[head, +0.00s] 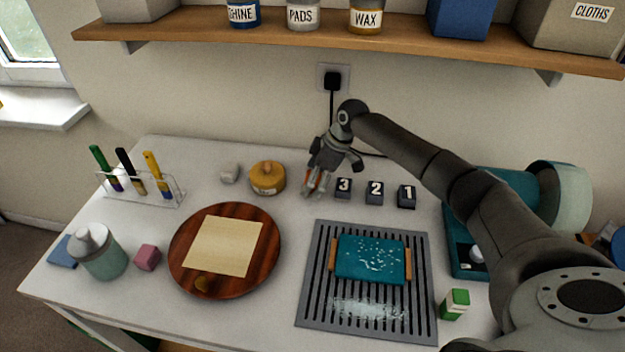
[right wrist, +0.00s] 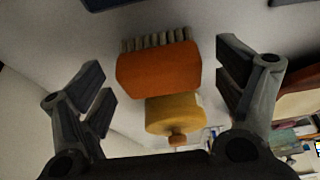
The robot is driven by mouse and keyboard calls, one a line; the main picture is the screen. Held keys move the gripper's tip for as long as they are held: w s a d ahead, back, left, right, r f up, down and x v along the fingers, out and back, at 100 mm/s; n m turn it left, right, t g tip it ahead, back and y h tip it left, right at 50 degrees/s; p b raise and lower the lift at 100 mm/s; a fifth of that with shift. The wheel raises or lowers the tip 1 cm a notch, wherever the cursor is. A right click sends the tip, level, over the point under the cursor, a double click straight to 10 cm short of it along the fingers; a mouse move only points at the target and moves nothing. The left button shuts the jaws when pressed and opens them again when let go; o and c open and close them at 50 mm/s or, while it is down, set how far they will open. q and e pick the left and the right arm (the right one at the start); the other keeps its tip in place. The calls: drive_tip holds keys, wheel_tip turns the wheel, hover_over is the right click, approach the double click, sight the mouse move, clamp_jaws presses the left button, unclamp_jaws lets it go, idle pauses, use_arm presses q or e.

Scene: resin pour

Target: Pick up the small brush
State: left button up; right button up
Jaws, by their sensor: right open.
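The small brush (right wrist: 158,72), an orange block with a row of pale bristles, shows in the right wrist view between the fingers of my right gripper (right wrist: 165,85). Gaps show on both sides of it, so the fingers do not appear to touch it. In the head view, my right gripper (head: 312,188) points down near the back middle of the table. Only a sliver of the orange brush (head: 314,180) shows among its fingers there; the rest is hidden. The gripper is open. My left gripper is not in view.
A round yellow container (head: 267,177) stands just left of my right gripper. Numbered dark blocks (head: 374,193) stand to its right. A slatted grey rack (head: 312,290) bearing a teal object (head: 370,258) and a round wooden board (head: 183,265) lie in front. A shelf (head: 300,28) hangs above.

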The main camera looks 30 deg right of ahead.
drive_tip(key=shift+w+a+f, duration=0.15)
drive_tip(key=shift+a+f, duration=0.05)
drive_tip(key=shift+f, duration=0.4)
drive_tip(key=c, duration=1.1)
drive_tip(key=shift+r, duration=0.1)
drive_tip(key=shift+r+b, duration=0.3)
drive_tip(key=shift+r, duration=0.1)
wheel_tip(320, 180, up, 2)
drive_tip(key=shift+r+b, duration=0.2)
drive_tip(key=shift+b, duration=0.3)
drive_tip(key=s+a+r+b, duration=0.1)
drive_tip(key=s+a+r, duration=0.1)
drive_tip(key=s+r, duration=0.1)
drive_tip(key=s+a+r, duration=0.2)
drive_tip(key=s+r, duration=0.1)
drive_tip(key=s, duration=0.2)
drive_tip(key=s+a+r+b, duration=0.1)
drive_tip(key=s+r, duration=0.2)
drive_tip(key=s, duration=0.1)
drive_tip(key=shift+s+a+r+b, duration=0.3)
drive_tip(key=shift+s+a+r, duration=0.1)
